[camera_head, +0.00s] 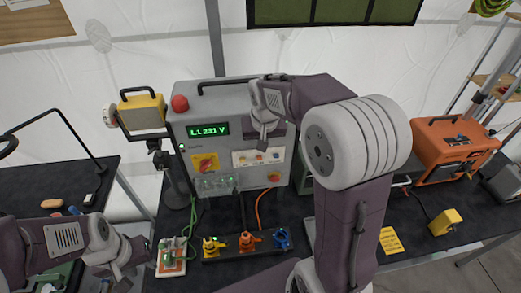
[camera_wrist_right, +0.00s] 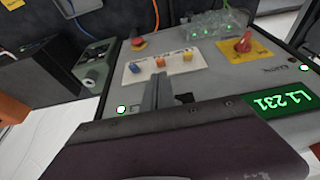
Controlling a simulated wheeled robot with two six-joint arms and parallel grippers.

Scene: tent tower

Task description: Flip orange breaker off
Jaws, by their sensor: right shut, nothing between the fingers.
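The orange breaker (camera_wrist_right: 160,62) is the middle one of three small switches on a white plate (camera_wrist_right: 128,80), between a blue one (camera_wrist_right: 134,69) and a yellow one (camera_wrist_right: 187,56). The plate is on the front of the grey power box (camera_head: 228,97). My right gripper (camera_head: 263,140) is shut and empty in front of the box, just above the plate. In the right wrist view its fingers (camera_wrist_right: 161,78) point at the orange breaker; contact cannot be told. My left gripper (camera_head: 143,250) is low at the left, near the table; its opening is unclear.
The box has a display reading L1 231 V (camera_head: 208,130), a red button (camera_head: 180,103), and a red knob on yellow (camera_head: 205,163). Yellow, orange and blue plugs (camera_head: 248,240) stand on the table before it. An orange generator (camera_head: 455,145) is at right.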

